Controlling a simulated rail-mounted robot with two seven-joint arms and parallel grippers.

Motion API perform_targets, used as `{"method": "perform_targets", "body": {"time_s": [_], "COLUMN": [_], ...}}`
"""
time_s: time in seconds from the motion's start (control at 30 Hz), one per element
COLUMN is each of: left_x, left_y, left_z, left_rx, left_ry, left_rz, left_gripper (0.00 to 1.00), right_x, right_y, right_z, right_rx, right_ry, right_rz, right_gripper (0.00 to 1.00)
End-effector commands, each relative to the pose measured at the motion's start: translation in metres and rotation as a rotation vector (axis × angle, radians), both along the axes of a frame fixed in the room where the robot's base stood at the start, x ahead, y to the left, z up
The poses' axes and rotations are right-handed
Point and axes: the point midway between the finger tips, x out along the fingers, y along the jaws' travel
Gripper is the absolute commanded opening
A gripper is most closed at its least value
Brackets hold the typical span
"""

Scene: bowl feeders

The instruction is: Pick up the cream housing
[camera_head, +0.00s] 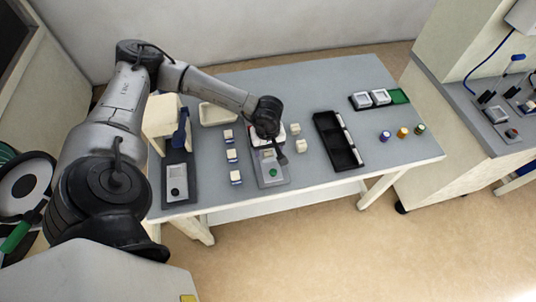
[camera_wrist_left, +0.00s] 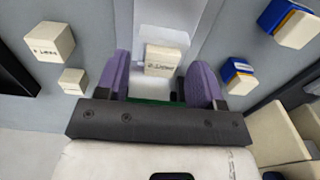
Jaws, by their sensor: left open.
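A cream housing (camera_wrist_left: 163,60) with dark lettering sits on a pale plate, between and just beyond the fingertips in the left wrist view. My left gripper (camera_wrist_left: 160,80) is open, with one purple finger on each side of it; I cannot tell whether either finger touches it. In the head view my left gripper (camera_head: 276,152) is low over the grey fixture (camera_head: 273,180) at mid-table and largely hides this housing. Two more cream blocks (camera_head: 295,129) (camera_head: 301,146) stand right of the fixture; they also show in the left wrist view (camera_wrist_left: 50,41) (camera_wrist_left: 73,82). My right gripper is not in view.
Several cream-and-blue blocks (camera_head: 232,155) stand in a column left of the fixture. A black tray (camera_head: 335,142) lies to the right, with colored spools (camera_head: 402,133) beyond. A cream bin (camera_head: 217,115) stands behind. The front right table area is clear.

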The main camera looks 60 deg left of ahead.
Motion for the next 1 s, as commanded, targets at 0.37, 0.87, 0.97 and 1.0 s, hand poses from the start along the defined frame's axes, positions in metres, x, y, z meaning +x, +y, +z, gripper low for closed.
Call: {"method": "perform_targets", "body": {"time_s": [0.37, 0.87, 0.97, 1.0], "left_x": [-0.0002, -0.0001, -0.0001, -0.0001], "left_y": [0.0, -0.0001, 0.0, 0.0], "left_z": [-0.0084, -0.0081, -0.0081, -0.0081], "left_rx": [-0.001, 0.0, 0.0, 0.0], "left_ry": [0.0, 0.0, 0.0, 0.0], "left_rz": [0.0, 0.0, 0.0, 0.0], "left_gripper": [0.55, 0.09, 0.05, 0.05], "right_x": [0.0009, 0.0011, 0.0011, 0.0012], "right_y": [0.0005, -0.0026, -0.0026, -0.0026], "right_z": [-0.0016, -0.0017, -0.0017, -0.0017], "right_rx": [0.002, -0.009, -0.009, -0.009], "right_ry": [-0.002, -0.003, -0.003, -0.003], "right_rz": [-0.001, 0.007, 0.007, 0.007], "right_gripper": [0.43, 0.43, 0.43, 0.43]}}
